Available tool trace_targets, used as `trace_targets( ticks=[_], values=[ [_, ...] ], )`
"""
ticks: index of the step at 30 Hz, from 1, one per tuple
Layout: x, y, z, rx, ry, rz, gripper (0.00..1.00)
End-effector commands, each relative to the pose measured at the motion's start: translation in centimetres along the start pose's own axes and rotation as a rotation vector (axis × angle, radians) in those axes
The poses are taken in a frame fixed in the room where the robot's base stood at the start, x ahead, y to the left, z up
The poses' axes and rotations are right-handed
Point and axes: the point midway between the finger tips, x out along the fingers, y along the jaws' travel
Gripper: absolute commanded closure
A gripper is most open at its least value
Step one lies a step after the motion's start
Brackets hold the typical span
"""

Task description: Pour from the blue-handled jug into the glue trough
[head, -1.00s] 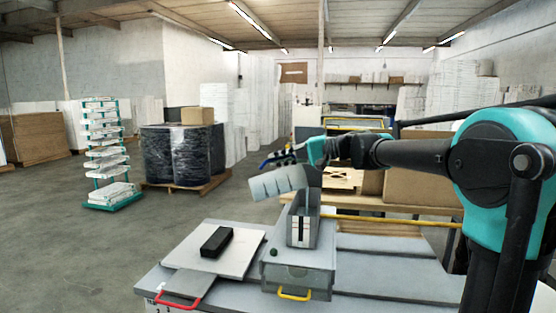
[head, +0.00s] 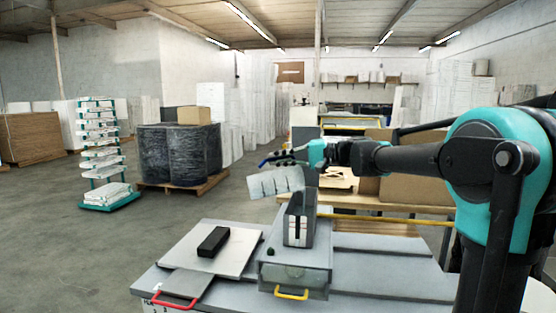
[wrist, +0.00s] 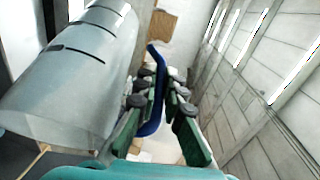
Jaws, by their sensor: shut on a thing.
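The jug (head: 275,182) is pale and see-through with dark marks along its side. It lies tipped almost on its side in the air, its left end out past the trough. Its blue handle (wrist: 156,95) runs between the green finger pads of my gripper (wrist: 150,112) in the wrist view. My gripper (head: 290,158) is shut on that handle. The glue trough seems to be the grey narrow box (head: 299,228) with a white striped front, below and right of the jug. The jug's mouth and any liquid cannot be made out.
The trough stands on a grey unit with a yellow handle (head: 291,294). Left of it, a black block (head: 213,241) lies on a pale plate (head: 238,256), near a red handle (head: 173,299). A wooden bench with cardboard boxes (head: 418,178) stands behind. Open floor lies left.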

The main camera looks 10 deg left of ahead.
Motion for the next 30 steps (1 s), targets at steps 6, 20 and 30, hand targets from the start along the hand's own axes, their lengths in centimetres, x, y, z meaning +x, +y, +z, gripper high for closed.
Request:
trace_targets(
  ticks=[6,20,30],
  values=[
    [0.01,-0.02,0.0,0.0,0.0,0.0,1.0],
    [-0.33,-0.17,-0.15,0.012,0.0,-0.027,1.0],
    [-0.94,-0.46,-0.44,0.031,0.0,-0.074,1.0]
  ],
)
